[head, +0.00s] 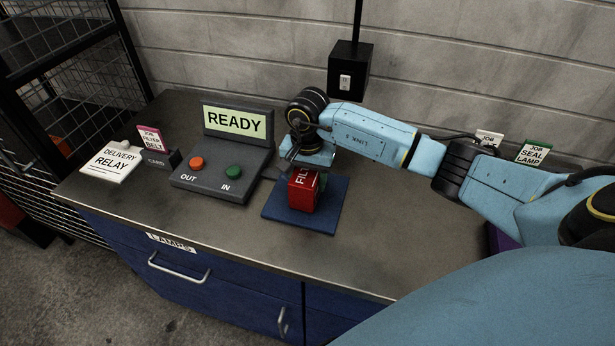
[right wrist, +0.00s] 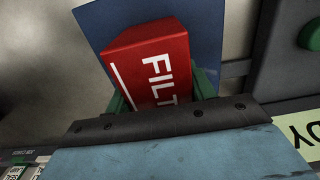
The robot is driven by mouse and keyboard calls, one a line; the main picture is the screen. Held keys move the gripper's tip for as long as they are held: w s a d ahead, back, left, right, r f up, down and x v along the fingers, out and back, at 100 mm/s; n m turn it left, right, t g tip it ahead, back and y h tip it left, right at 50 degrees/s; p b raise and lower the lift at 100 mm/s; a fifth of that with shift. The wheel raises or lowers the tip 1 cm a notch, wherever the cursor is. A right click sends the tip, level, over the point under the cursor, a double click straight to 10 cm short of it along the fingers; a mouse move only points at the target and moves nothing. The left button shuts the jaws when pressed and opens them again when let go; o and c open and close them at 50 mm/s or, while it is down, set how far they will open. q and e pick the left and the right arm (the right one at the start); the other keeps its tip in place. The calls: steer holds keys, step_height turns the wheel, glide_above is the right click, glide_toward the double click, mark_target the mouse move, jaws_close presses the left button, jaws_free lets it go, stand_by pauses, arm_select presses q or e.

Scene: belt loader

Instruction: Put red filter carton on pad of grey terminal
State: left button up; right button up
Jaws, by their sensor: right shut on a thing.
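The red filter carton (head: 303,191) stands upright on or just over the blue pad (head: 327,222) beside the grey terminal (head: 196,186). I cannot tell whether its base touches the pad. In the right wrist view the carton (right wrist: 152,68) shows white "FILT" lettering, with the blue pad (right wrist: 208,20) behind it. My right gripper (head: 308,172) reaches down from above and is shut on the carton, with a green finger on each side. The terminal's screen (head: 236,121) reads "READY". It has an orange OUT button (head: 196,163) and a green IN button (head: 233,172). My left gripper is not in view.
A green-topped job card (head: 533,151) stands behind my right arm. A black socket box (head: 348,72) hangs at the wall. The counter's front is clear.

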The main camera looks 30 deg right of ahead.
steer(key=shift+f, duration=0.15)
steer(key=o, duration=1.2)
step_height(320, 180, up, 12)
steer(key=shift+r+b, duration=0.2)
steer(key=shift+b, duration=0.25)
